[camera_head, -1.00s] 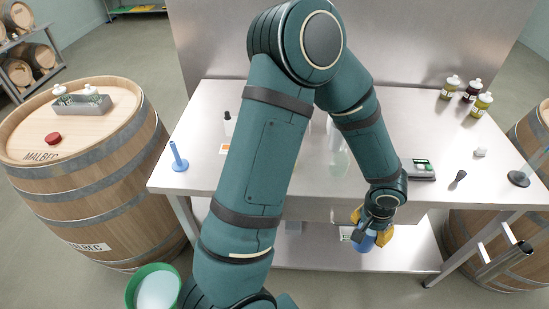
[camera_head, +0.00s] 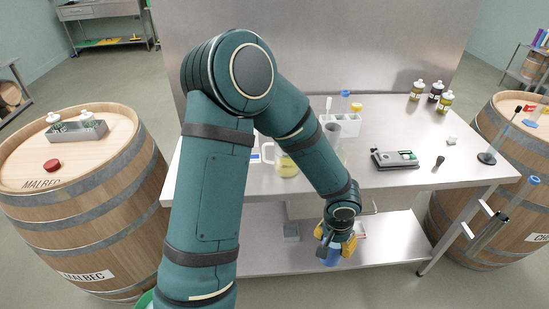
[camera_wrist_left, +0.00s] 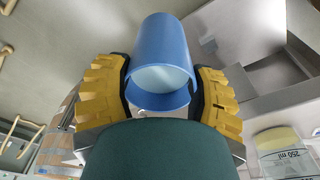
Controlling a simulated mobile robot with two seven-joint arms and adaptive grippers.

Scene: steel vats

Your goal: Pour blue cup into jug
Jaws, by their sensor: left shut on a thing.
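The blue cup (camera_head: 330,257) is held in my left gripper (camera_head: 336,244), in front of the table's front edge and below its top. In the left wrist view, the cup (camera_wrist_left: 163,58) sits between the yellow-padded fingers (camera_wrist_left: 160,90), which press on its sides. Its inside looks pale; I cannot tell how full it is. A clear jug (camera_head: 287,166) with a handle and yellowish liquid stands on the steel table, left of my forearm and partly hidden by it. A clear vessel marked 250 ml (camera_wrist_left: 285,155) shows at the lower right of the wrist view. My right gripper is out of view.
The steel table (camera_head: 400,125) also bears a grey cup (camera_head: 349,123), a white rack, a scale (camera_head: 395,159), a dark stand (camera_head: 487,157) and several bottles (camera_head: 437,92). Barrels stand on both sides. A lower shelf (camera_head: 390,242) lies beneath. The table's middle right is fairly clear.

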